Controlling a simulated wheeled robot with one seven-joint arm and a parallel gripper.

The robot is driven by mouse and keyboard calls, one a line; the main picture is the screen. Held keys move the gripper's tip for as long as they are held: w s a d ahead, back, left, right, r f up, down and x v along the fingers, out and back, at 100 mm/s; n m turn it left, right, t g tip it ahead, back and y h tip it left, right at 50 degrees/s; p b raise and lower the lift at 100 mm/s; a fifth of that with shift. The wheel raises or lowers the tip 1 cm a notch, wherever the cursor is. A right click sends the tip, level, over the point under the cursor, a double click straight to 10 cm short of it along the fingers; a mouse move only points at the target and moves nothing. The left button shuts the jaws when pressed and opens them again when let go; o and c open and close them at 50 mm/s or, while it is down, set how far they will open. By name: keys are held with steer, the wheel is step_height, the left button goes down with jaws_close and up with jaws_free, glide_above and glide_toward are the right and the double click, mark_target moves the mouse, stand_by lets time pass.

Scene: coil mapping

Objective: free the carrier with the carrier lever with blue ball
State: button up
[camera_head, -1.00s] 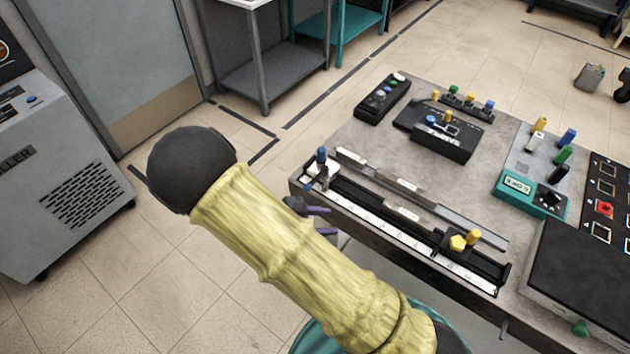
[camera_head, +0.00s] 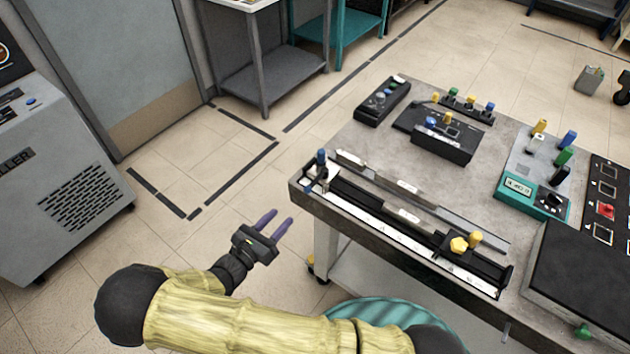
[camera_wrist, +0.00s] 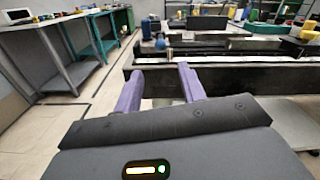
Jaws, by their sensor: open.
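The carrier lever with blue ball (camera_head: 320,157) stands at the left end of the black rail (camera_head: 400,216) along the table's near edge. A yellow knob (camera_head: 458,245) and a yellow post sit on a black carrier near the rail's right end. My gripper (camera_head: 277,224) is open and empty, with purple fingers, off the table's left edge and apart from the lever. In the wrist view its fingers (camera_wrist: 160,86) point toward the table.
The grey table (camera_head: 347,226) also carries a teal meter (camera_head: 530,194), a black control box (camera_head: 440,132) and several coloured plugs. A grey cabinet (camera_head: 60,170) stands at the left. Open floor lies between cabinet and table.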

mark_target(310, 187)
steer(key=p+x, duration=0.3)
steer(key=x, duration=1.3)
steer(key=shift+w+d, duration=0.15)
steer(key=shift+c, duration=0.3)
jaws_close()
